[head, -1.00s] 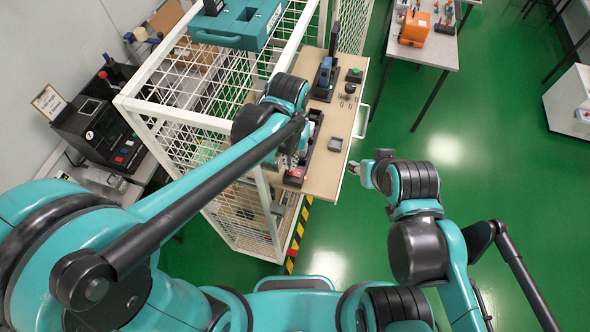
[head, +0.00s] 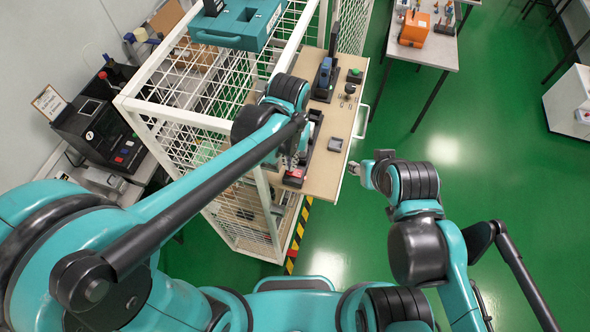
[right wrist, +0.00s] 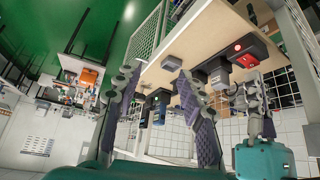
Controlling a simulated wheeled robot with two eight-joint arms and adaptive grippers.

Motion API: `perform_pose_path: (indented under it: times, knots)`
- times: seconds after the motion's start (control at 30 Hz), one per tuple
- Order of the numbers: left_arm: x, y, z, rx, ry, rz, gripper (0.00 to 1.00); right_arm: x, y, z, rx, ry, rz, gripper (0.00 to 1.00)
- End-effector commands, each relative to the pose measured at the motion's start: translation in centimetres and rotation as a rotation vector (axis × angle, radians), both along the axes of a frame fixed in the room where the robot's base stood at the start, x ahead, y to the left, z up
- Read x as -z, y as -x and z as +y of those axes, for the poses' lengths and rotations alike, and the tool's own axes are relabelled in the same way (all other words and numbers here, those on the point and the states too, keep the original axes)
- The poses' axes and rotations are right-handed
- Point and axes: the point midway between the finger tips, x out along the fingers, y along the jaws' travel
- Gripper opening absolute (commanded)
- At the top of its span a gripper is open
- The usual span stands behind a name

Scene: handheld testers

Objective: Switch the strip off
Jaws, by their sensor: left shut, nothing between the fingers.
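The strip is a long dark bar on the wooden board, its near end carrying a red part (head: 294,176). In the right wrist view a red-lit switch (right wrist: 238,47) shows on a black block. My left gripper (head: 291,160) is shut and empty, just beside the strip's red end; its arm hides part of the strip. It also shows in the right wrist view (right wrist: 256,98), near the red-lit block; I cannot tell whether it touches. My right gripper (head: 367,172) is open and empty, off the board's right edge; its spread fingers (right wrist: 160,95) fill the middle of its wrist view.
A grey box (head: 335,144) lies right of the strip. A white mesh cage (head: 215,85) borders the board on the left. Green floor (head: 470,180) lies open on the right.

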Motion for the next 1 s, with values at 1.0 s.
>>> perform_pose_path:
  times: [1.0]
  knots:
    - [-3.8, 0.0, 0.0, 0.0, 0.0, 0.0, 0.0, -2.7, 0.0, 0.0, 0.0, 0.0, 0.0, 0.4]
